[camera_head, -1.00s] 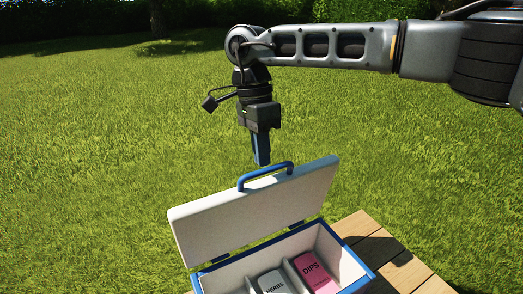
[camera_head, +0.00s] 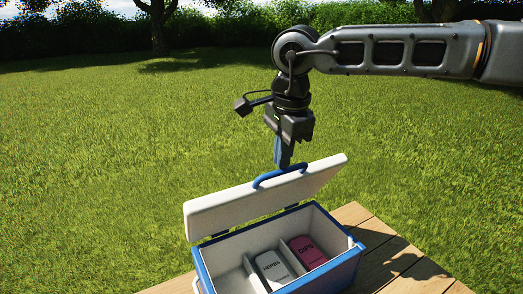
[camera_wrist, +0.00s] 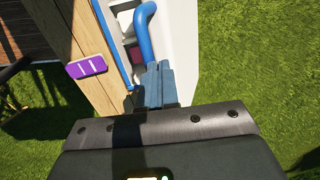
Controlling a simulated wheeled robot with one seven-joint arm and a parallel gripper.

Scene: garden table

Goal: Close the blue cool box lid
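The blue and white cool box (camera_head: 337,272) stands on the wooden table. Its white lid (camera_head: 225,212) is open, hinged at the back edge and raised at an angle over the box. A blue handle (camera_head: 280,175) is on the lid's free edge. My gripper (camera_head: 284,160) points down right at the lid's handle, its blue fingers at or just behind it. In the wrist view the fingers (camera_wrist: 158,85) look closed together beside the handle (camera_wrist: 144,35); whether they touch it is hard to tell. I see nothing between them.
Inside the box are a grey-white herbs container (camera_head: 272,268) and a pink dips container (camera_head: 307,252). The wooden tabletop (camera_head: 378,255) shows on the right. A purple item (camera_wrist: 86,67) lies on the table in the wrist view. Grass surrounds the table.

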